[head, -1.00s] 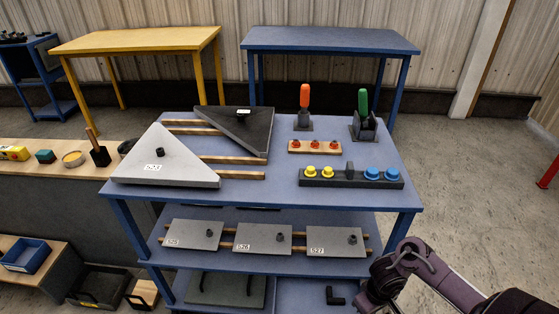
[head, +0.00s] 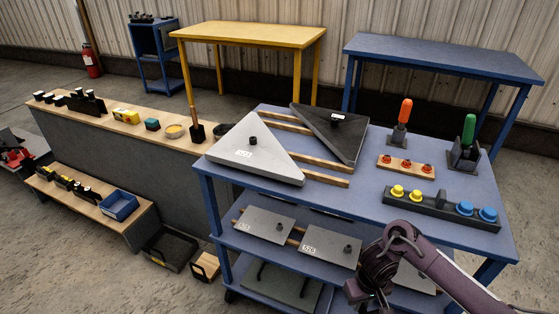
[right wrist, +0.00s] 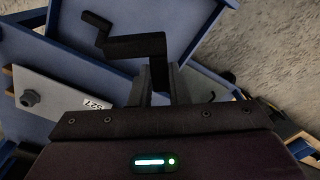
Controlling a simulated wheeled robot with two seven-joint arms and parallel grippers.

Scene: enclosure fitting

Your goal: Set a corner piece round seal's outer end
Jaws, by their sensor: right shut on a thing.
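My right gripper (right wrist: 160,82) is shut on a black angled piece (right wrist: 133,46), which looks like the corner piece. The piece has bends in it and sticks out past the fingers to the left in the right wrist view. In the head view my right gripper (head: 362,296) is low in front of the blue cart's lower shelves, and the held piece is hard to make out there. I cannot pick out a seal or its outer end in either view. My left gripper is not in view.
The blue cart (head: 478,238) carries a light triangular panel (head: 262,165), a dark one (head: 345,128), a rack with yellow and blue knobs (head: 430,206) and two handled tools. Numbered grey plates (head: 330,250) lie on its shelf. A wooden bench (head: 95,118) stands left.

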